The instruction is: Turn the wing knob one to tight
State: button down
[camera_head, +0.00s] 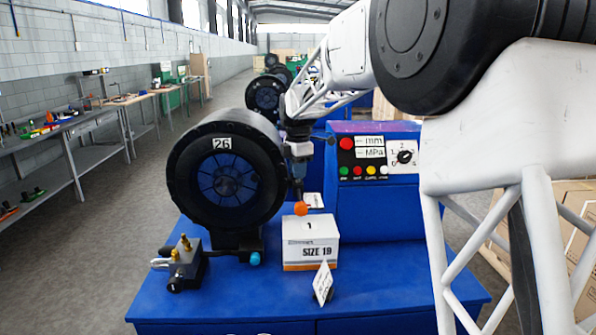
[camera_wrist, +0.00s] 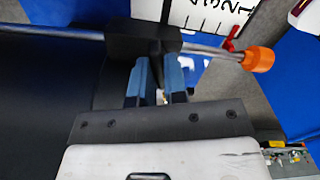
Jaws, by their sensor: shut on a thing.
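In the wrist view a black block (camera_wrist: 145,36) sits on a metal rod (camera_wrist: 212,49) with an orange end cap (camera_wrist: 258,60). A narrow dark wing, which I take as the wing knob (camera_wrist: 157,62), sticks out from the block toward my gripper (camera_wrist: 159,72). The two blue fingers stand on either side of the wing and are shut on it. In the head view my gripper (camera_head: 298,182) points down, right of the big black crimper head (camera_head: 184,195). The orange cap (camera_head: 300,208) shows just below it; the knob is hidden there. Its exact angle I cannot tell.
A white scale plate (camera_wrist: 208,14) with numbers lies close beyond the rod. A white SIZE 19 box (camera_head: 310,240) stands below my gripper on the blue bench (camera_head: 190,312). The control panel (camera_head: 375,160) is to the right; a brass-fitted block (camera_head: 183,265) is front left.

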jog(key=shift+m, duration=2)
jog(key=c, duration=1.2)
grip_release()
jog(key=shift+o, duration=0.2)
jog(key=shift+r, duration=0.1)
jog(key=shift+r, duration=3.85)
